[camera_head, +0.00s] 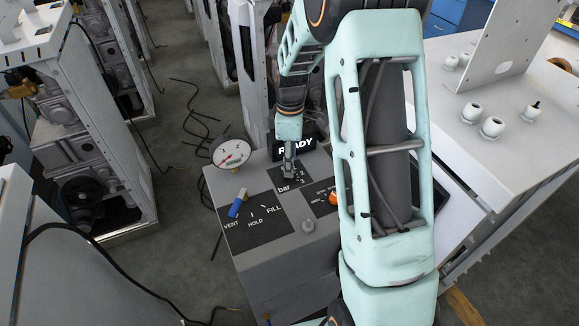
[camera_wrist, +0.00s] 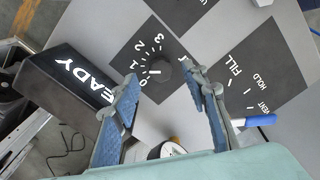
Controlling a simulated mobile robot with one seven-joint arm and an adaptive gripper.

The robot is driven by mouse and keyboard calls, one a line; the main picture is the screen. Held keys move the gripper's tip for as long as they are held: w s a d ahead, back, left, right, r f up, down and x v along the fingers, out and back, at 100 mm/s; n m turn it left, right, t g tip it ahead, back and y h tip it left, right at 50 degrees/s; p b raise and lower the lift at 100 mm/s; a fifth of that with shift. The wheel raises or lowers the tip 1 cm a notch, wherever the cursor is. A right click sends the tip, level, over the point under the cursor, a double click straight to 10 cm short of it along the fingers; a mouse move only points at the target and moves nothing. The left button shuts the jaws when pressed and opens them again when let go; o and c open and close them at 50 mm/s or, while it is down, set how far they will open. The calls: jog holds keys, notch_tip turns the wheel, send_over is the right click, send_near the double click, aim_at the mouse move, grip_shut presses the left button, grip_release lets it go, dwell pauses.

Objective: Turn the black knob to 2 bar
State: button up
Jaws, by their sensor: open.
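The black knob (camera_wrist: 160,70) sits on a dark dial plate with the white numbers 0 to 3 around one side. A small white mark shows at the knob's left edge in the wrist view, on the side of the low numbers; its exact setting is hard to read. My gripper (camera_wrist: 163,76) is open, with one blue-padded finger on each side of the knob as seen from the wrist. Contact with the knob cannot be told. In the head view my gripper (camera_head: 289,176) points down over the "bar" plate (camera_head: 299,187) and hides most of the knob.
A round pressure gauge (camera_head: 231,153) stands at the panel's left edge. A blue lever (camera_head: 238,203) sits by VENT, HOLD and FILL. The READY display (camera_head: 297,145) stands behind my gripper.

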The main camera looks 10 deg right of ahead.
jog(key=shift+f, duration=1.8)
grip_shut()
